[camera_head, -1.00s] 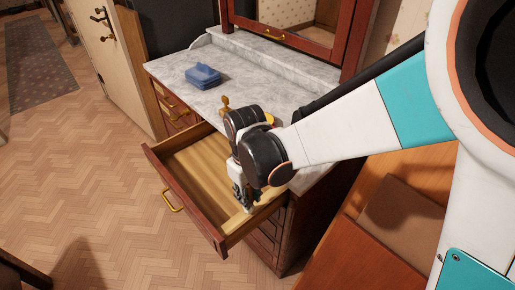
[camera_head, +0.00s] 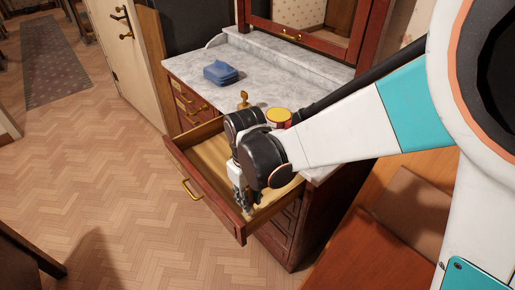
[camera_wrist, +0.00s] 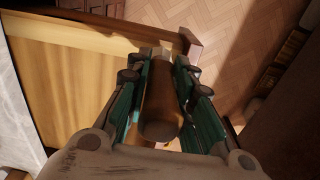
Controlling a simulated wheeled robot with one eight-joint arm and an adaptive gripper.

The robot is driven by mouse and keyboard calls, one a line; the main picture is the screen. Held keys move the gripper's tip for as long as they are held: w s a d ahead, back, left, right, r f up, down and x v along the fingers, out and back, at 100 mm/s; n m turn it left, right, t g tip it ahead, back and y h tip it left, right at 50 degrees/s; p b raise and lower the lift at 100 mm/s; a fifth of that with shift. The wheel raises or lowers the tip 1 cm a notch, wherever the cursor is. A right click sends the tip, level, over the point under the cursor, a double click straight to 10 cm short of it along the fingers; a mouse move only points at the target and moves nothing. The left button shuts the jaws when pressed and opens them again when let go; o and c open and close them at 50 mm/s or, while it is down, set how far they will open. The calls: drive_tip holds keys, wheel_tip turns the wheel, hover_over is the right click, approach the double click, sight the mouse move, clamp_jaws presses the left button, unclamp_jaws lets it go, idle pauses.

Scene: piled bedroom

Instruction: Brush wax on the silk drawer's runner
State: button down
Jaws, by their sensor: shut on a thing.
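My gripper (camera_head: 247,207) points down over the near front corner of the pulled-out drawer (camera_head: 204,194). In the wrist view, my gripper (camera_wrist: 158,75) is shut on a brown, round-handled tool (camera_wrist: 160,112), seemingly the brush. Its pale far end lies by the drawer's side wall close to the front corner. I cannot tell whether it touches the wood. The drawer has a reddish-brown front, a brass handle (camera_head: 191,190) and a pale wood inside. A red and yellow tin (camera_head: 278,117), perhaps the wax, stands on the marble top, partly behind my arm. The runner is not clearly visible.
A folded blue cloth-like item (camera_head: 221,73) and a small brass object (camera_head: 243,99) sit on the marble top (camera_head: 205,68). A mirror frame (camera_head: 310,38) rises behind. Brown furniture (camera_head: 385,215) stands at right. The parquet floor (camera_head: 120,180) at left is open.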

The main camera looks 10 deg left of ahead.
drive_tip(key=shift+f, duration=0.1)
drive_tip(key=shift+f, duration=0.7)
drive_tip(key=shift+f, duration=0.2)
drive_tip(key=shift+w+d, duration=1.85)
drive_tip(key=shift+w, duration=0.15)
drive_tip(key=shift+w+d, duration=1.8)
drive_tip(key=shift+w, duration=0.15)
